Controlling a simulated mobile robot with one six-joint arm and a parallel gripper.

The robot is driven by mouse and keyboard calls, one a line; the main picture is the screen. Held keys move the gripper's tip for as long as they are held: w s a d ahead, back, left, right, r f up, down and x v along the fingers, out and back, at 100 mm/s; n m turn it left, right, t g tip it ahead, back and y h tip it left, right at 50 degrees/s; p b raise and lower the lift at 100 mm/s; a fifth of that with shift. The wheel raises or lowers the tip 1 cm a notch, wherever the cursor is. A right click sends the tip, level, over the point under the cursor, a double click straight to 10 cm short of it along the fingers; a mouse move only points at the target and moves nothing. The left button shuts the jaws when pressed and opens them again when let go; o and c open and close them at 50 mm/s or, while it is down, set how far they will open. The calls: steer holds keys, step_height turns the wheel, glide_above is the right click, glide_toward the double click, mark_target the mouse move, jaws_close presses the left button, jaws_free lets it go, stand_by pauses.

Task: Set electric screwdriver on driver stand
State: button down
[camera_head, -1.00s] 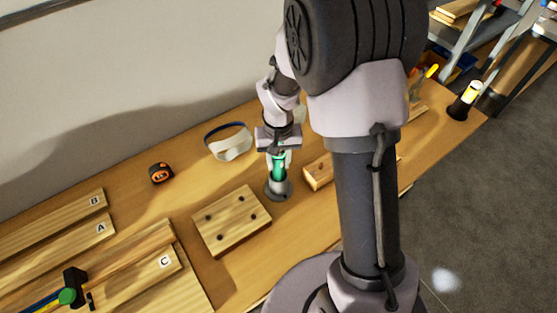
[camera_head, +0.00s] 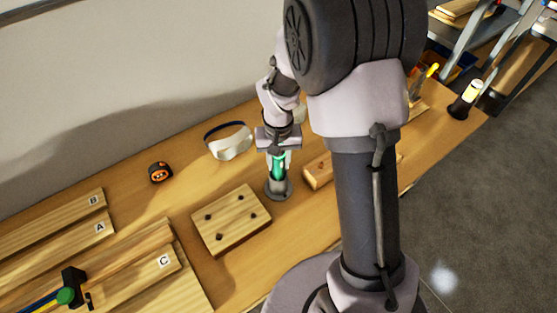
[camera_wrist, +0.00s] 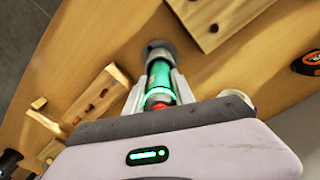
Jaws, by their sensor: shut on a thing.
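The green electric screwdriver (camera_head: 278,165) stands upright, with its lower end at the grey round driver stand (camera_head: 278,188) on the workbench. My gripper (camera_head: 278,156) is above the stand and shut on the upper part of the screwdriver. In the wrist view the green body (camera_wrist: 158,78) lies between my two fingers (camera_wrist: 159,92), with a red part and a glowing green ring near the palm. The stand (camera_wrist: 158,48) shows at its far end. How deep the screwdriver sits in the stand is hidden.
A wooden board with several dark pegs (camera_head: 232,218) lies left of the stand. A wooden block with holes (camera_head: 318,171) lies close on its right. Safety goggles (camera_head: 230,141) and an orange-black tape measure (camera_head: 160,172) lie behind. Lettered planks (camera_head: 60,240) fill the left.

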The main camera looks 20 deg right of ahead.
steer(key=shift+f, duration=0.3)
steer(key=c, duration=1.3)
jaws_free()
steer(key=shift+c, duration=0.2)
step_height(320, 180, up, 11)
steer(key=p, duration=0.8)
steer(key=shift+r, duration=0.1)
